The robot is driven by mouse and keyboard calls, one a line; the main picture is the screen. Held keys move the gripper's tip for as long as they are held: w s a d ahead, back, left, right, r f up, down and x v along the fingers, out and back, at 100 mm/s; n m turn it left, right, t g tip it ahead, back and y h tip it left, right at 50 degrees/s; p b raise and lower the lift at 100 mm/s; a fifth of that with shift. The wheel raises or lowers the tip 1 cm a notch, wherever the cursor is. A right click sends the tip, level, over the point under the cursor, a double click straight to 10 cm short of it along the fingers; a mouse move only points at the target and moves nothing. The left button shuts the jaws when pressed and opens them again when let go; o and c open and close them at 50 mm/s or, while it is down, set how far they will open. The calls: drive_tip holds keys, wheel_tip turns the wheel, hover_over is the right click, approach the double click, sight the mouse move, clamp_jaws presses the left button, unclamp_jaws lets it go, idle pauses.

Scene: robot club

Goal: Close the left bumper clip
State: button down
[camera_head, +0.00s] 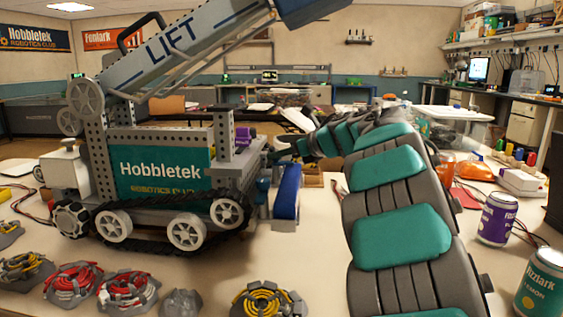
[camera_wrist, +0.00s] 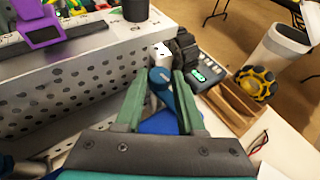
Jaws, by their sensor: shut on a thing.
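The grey robot model (camera_head: 165,165) with a teal side panel stands on the table at left in the head view. Its blue bumper (camera_head: 287,192) is at its right end; a blue part also shows below my fingers in the wrist view (camera_wrist: 160,123). My gripper (camera_head: 290,147) is at that end, above the bumper. In the wrist view, my gripper's two green fingers (camera_wrist: 161,85) close on a small blue piece with a rounded end, seemingly the left bumper clip (camera_wrist: 161,76). The fingers partly hide it. I cannot tell how far the clip is turned.
The model's perforated grey wall (camera_wrist: 75,85) runs close along the left in the wrist view. A wooden compartment box (camera_wrist: 233,103) and a dark device with a green display (camera_wrist: 203,72) are close at right.

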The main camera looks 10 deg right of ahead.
drive_tip(key=shift+s+a+m+t+h, duration=0.1)
drive_tip(key=shift+a+m+t+h, duration=0.05)
drive_tip(key=shift+m+t+h, duration=0.7)
drive_tip(key=c, duration=0.5)
unclamp_jaws()
drive_tip(key=shift+g, duration=0.25)
drive_tip(key=b+v, duration=0.1)
drive_tip(key=v, duration=0.6)
drive_tip(key=shift+s+r, duration=0.1)
drive_tip(key=shift+s, duration=0.25)
